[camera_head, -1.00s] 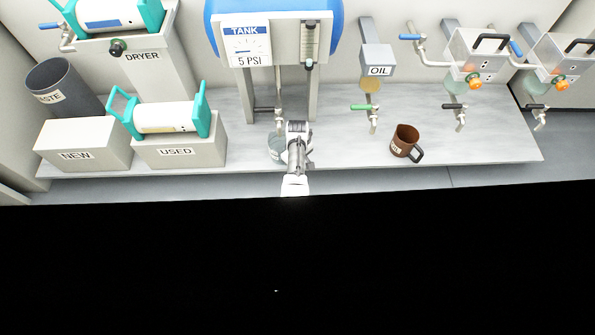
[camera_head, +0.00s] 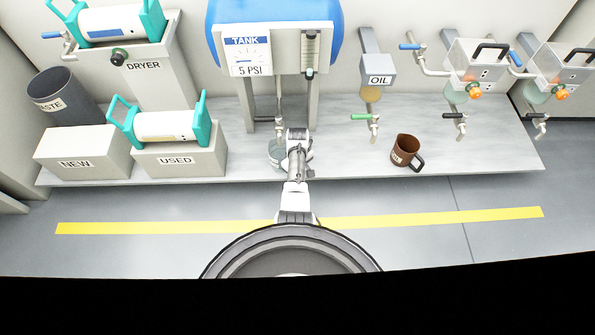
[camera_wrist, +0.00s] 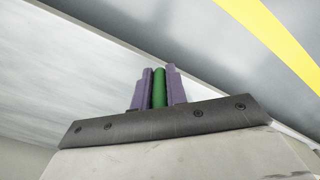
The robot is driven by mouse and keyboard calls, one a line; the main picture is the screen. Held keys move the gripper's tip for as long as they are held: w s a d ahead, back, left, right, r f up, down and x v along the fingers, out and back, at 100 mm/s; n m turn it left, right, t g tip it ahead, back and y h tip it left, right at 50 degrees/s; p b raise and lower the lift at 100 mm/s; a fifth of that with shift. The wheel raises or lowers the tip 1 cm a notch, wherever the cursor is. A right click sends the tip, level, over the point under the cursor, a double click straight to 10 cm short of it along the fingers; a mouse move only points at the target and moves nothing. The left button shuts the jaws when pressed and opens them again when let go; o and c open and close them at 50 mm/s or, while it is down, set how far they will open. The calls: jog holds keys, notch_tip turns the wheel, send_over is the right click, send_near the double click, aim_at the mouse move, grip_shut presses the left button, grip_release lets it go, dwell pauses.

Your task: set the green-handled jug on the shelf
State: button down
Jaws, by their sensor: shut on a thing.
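The green-handled jug (camera_head: 277,153) shows in the head view as a grey, see-through vessel below the tank's valve, over the shelf (camera_head: 345,163). My gripper (camera_head: 295,160) is at its right side and partly covers it. In the wrist view, the green handle (camera_wrist: 159,88) is clamped between my gripper's two purple fingers (camera_wrist: 158,87). The jug's body is hidden in the wrist view. I cannot tell whether its base touches the shelf.
A brown oil jug (camera_head: 405,152) stands on the shelf to the right, near the green-handled oil tap (camera_head: 367,118). The NEW box (camera_head: 82,152) and USED box (camera_head: 180,157) stand on the left. The shelf between my gripper and the brown jug is clear.

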jog(key=shift+f+b, duration=0.35)
jog(key=shift+f, duration=0.05)
dwell(0.4)
jog(key=c, duration=1.3)
grip_release()
notch_tip(320, 180, up, 14)
jog(key=p, duration=0.4)
jog(key=shift+f+p, duration=0.1)
jog(key=shift+p, duration=0.25)
jog(key=shift+s, duration=0.1)
